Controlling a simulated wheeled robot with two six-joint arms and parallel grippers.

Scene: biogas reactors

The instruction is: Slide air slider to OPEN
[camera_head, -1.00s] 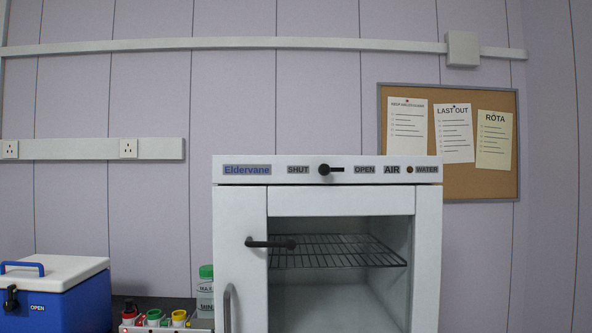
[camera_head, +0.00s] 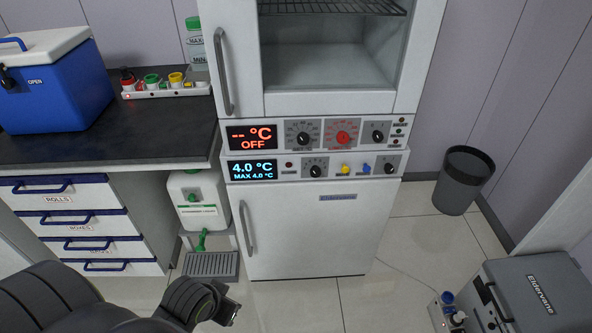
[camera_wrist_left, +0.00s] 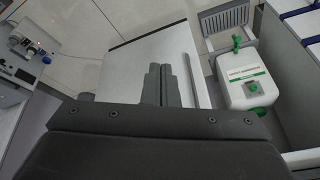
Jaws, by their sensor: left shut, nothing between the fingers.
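The air slider and the top panel that bears it are outside both current views. The head view now shows the lower part of the white incubator (camera_head: 330,105) and the units beneath it. My left gripper (camera_head: 228,306) is low in the head view, in front of the lower cabinet and well below the incubator. In the left wrist view its two dark fingers (camera_wrist_left: 168,70) are together and empty, with the white cabinet door behind them. My right gripper is in neither view.
A worktop (camera_head: 110,145) with a blue cool box (camera_head: 55,100) stands at left, above drawers. A white jerrycan (camera_head: 197,195) is beside the lower cabinet (camera_head: 310,235). A dark bin (camera_head: 462,180) and a grey case (camera_head: 535,290) are at right.

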